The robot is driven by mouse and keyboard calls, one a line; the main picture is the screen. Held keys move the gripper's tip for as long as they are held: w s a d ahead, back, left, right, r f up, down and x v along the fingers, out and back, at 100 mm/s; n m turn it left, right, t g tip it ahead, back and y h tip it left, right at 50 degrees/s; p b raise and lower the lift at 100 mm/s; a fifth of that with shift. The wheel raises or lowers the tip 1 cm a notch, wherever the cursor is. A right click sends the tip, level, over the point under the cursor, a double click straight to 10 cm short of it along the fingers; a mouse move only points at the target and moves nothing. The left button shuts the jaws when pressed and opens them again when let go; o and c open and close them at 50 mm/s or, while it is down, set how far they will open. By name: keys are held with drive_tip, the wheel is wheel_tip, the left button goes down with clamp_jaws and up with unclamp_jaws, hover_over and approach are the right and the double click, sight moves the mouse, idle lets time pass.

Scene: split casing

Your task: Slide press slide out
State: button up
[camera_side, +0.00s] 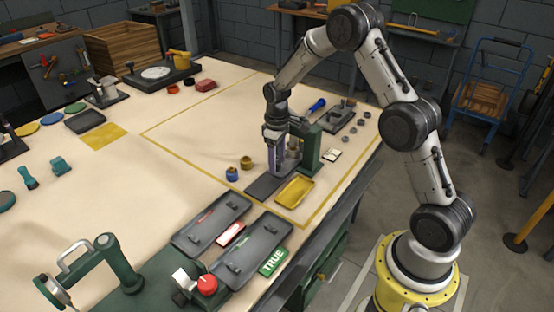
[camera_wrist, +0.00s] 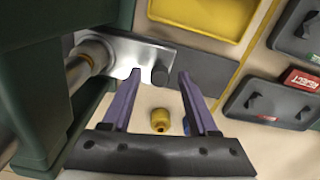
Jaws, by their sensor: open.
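The green press (camera_side: 310,148) stands on the table right behind my gripper (camera_side: 275,168); its green frame (camera_wrist: 25,80) fills the left of the wrist view. A dark base (camera_side: 268,187) reaches out from under it. On this base (camera_wrist: 205,70), the wrist view shows the silver press slide (camera_wrist: 125,55) with a short dark knob (camera_wrist: 160,76) at its end. My gripper (camera_wrist: 159,78) is open, its purple fingers pointing at the slide, one on each side of the knob. I cannot tell whether they touch it. In the side view the gripper hides most of the slide.
A yellow tray (camera_side: 295,192) lies close beside the base. A brass piece (camera_side: 246,162) and a blue piece (camera_side: 232,174) stand left of it. Two grey casing trays (camera_side: 211,222) (camera_side: 252,250) lie nearer the front. A blue screwdriver (camera_side: 317,105) lies behind the press. The table's middle is clear.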

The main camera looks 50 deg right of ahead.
clamp_jaws()
idle(1.4)
